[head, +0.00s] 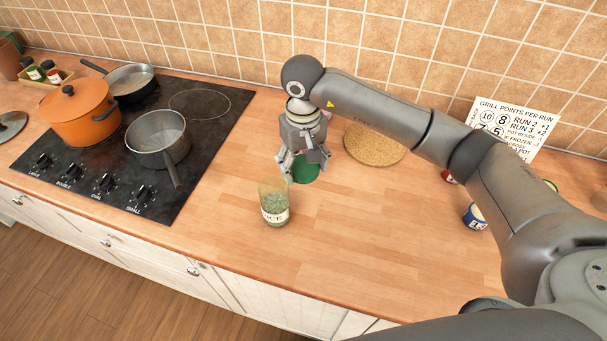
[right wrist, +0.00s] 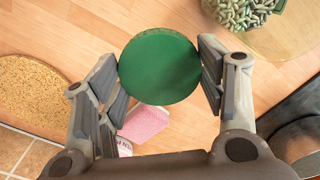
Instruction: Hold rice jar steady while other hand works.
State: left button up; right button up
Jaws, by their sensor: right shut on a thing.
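The rice jar (head: 274,203) stands upright on the counter at the middle of the head view. It is clear glass with a pale label, partly filled with greenish grains. In the right wrist view the rice jar (right wrist: 243,12) shows at the top right, with its contents visible from above. My right gripper (head: 303,166) is behind and right of the jar, pointing down, and not touching it. In the right wrist view its fingers (right wrist: 166,74) are shut on a round green lid (right wrist: 160,66). The green lid also shows below the fingers in the head view (head: 305,171). My left gripper is not in view.
A black hob (head: 85,178) with an orange pot (head: 75,115) and grey pans is on the left. A cork mat (head: 375,147) lies right of the gripper. A blue tin (head: 474,216) stands at the right. A pink item (right wrist: 145,122) is partly hidden below the lid. The front-middle counter is clear.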

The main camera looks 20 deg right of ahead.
aim_at(303, 190)
notch_tip(303, 190, down, 3)
jog(key=shift+f+p, duration=0.1)
jog(key=shift+p, duration=0.25)
notch_tip(303, 190, down, 4)
jog(key=shift+r+p, duration=0.1)
jog(key=shift+p, duration=0.55)
jog(key=shift+f+b, duration=0.2)
jog(key=shift+b, duration=0.1)
jog(key=o, duration=0.9)
jog(key=shift+c, duration=0.2)
jog(key=shift+r, duration=0.1)
